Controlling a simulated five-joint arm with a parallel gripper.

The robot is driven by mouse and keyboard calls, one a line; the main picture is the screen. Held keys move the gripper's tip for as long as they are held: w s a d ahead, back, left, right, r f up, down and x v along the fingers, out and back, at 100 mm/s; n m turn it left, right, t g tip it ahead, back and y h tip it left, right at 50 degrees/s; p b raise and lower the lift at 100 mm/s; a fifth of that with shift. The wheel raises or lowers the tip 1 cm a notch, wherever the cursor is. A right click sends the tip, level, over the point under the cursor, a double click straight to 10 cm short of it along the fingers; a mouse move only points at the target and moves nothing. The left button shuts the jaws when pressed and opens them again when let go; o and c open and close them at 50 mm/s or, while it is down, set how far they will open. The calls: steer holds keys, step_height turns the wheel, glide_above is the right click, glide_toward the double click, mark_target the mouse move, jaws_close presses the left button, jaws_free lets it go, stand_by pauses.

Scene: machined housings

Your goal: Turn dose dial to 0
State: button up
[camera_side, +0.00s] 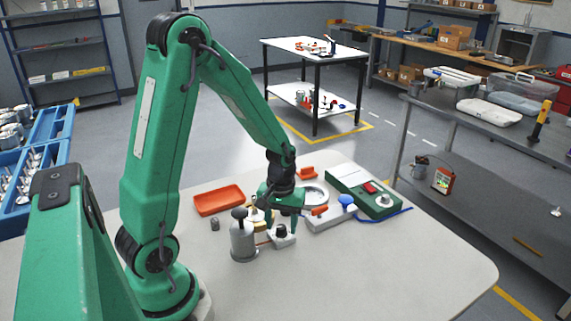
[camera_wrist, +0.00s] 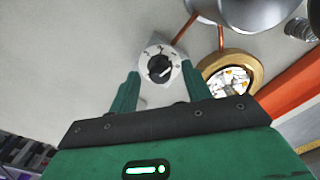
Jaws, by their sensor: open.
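The dose dial (camera_wrist: 160,68) is a black knob with a pale pointer mark on a small white housing with dark scale marks. The knob looks turned at a slant; the digit it points to is too small to read. In the side view the dial (camera_side: 281,231) sits on the table, below my gripper. My gripper (camera_wrist: 160,69) is open, with one green finger on each side of the housing. The fingers stand beside the knob, and I cannot tell whether they touch it. My gripper also shows in the side view (camera_side: 283,224), pointing down.
A grey metal canister (camera_side: 243,243) with a black top stands close left, joined by copper-coloured pipes. A brass ring fitting (camera_wrist: 251,65) is close right in the wrist view. An orange tray (camera_side: 219,200), a green box (camera_side: 379,205) and a blue knob (camera_side: 346,200) are nearby.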

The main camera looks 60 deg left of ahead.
steer(key=shift+f, duration=0.2)
steer(key=c, duration=1)
steer(key=shift+m, duration=0.4)
steer(key=m, duration=0.3)
steer(key=shift+m, duration=0.3)
steer(key=m, duration=0.4)
steer(key=shift+m, duration=0.3)
